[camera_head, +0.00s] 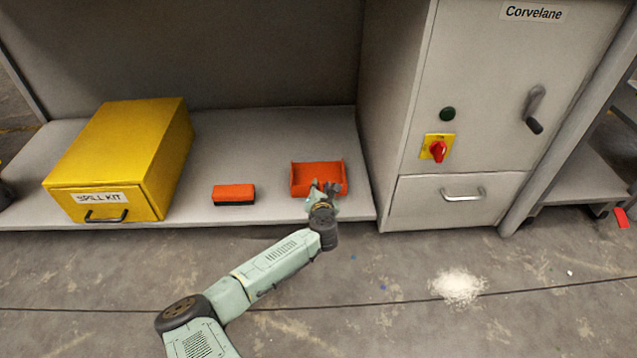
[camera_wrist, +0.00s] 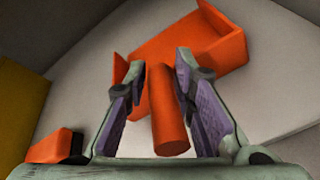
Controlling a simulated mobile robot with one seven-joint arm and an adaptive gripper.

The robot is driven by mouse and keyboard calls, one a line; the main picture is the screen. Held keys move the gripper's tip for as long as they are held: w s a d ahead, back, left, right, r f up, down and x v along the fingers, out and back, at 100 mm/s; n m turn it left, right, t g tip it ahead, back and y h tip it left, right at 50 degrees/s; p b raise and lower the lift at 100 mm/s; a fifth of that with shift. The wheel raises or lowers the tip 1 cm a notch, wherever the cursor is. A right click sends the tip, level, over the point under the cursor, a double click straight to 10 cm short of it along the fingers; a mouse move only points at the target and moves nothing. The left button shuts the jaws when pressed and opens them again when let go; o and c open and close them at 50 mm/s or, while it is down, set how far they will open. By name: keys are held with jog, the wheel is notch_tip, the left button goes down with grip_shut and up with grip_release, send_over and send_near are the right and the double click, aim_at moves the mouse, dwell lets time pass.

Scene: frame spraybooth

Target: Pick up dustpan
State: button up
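The orange dustpan (camera_head: 317,172) lies on the grey shelf near the cabinet, its handle toward me. In the wrist view its tray (camera_wrist: 205,48) is beyond the fingers, and its round handle (camera_wrist: 165,115) lies between them. My gripper (camera_head: 325,188) is over the front of the dustpan in the head view. In the wrist view my gripper (camera_wrist: 160,92) is open, with the two fingers on either side of the handle. A gap shows on the right side; on the left the finger is close to the handle, and I cannot tell whether it touches.
An orange brush (camera_head: 233,193) with a dark underside lies left of the dustpan. A yellow spill kit box (camera_head: 125,160) stands further left. The grey cabinet (camera_head: 440,200) rises close on the right. White powder (camera_head: 457,285) lies on the floor. Bare shelf separates brush and dustpan.

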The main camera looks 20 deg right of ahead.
grip_shut()
jog(key=shift+r, duration=0.1)
dwell(0.5)
